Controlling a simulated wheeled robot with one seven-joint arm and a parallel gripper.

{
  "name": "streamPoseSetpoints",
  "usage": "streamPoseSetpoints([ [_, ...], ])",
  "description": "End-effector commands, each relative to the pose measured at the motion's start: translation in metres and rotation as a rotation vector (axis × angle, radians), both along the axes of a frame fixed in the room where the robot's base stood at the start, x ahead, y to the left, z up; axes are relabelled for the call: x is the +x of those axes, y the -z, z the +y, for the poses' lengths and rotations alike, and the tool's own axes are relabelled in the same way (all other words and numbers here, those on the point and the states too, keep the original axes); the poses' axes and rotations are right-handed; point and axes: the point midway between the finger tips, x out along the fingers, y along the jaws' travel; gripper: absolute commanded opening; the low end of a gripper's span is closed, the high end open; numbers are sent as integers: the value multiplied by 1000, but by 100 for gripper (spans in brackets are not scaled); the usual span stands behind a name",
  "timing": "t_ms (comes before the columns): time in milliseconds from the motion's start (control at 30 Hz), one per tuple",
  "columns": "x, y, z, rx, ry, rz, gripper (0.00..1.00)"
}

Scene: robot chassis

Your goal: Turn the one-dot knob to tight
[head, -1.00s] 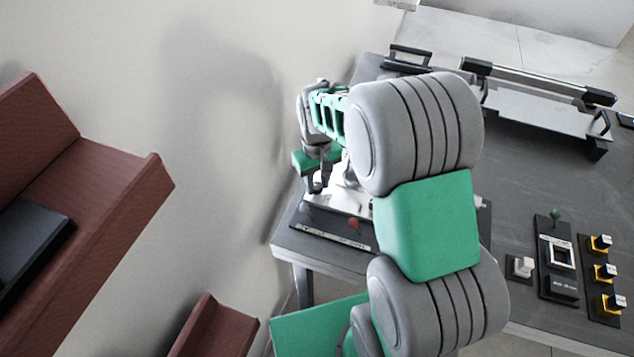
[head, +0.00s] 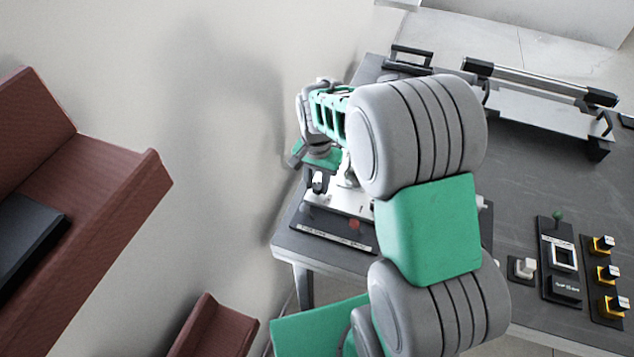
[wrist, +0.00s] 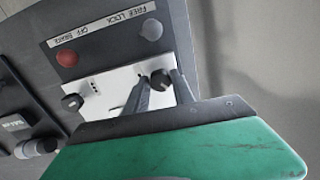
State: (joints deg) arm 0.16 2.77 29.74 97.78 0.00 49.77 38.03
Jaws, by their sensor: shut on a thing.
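In the wrist view, a dark round knob (wrist: 159,77) stands on a white plate (wrist: 112,82). My gripper (wrist: 162,85) is shut on this knob, one finger on each side. The fingers hide part of the knob, and I cannot read any dots on it. A second dark knob (wrist: 72,102) stands on the same plate to the left, apart from my gripper. Small dark marks (wrist: 92,85) show on the plate near this second knob. In the head view, my gripper (head: 318,184) is small and low over the white plate (head: 350,203) at the table's left end.
A wall stands close left of the table (head: 290,243). Yellow-based switches (head: 606,273) and a barred metal frame (head: 540,82) are farther right.

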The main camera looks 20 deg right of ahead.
Motion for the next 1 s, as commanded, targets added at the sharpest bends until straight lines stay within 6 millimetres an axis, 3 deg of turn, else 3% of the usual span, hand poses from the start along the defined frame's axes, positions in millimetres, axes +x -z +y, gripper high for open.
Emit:
streamPoseSetpoints([
  [300,2,-1,0,0,101,-4,0],
  [767,2,-2,0,1,113,-6,0],
  [800,2,-2,0,1,113,-6,32],
  [1000,1,-1,0,0,112,-3,49],
])
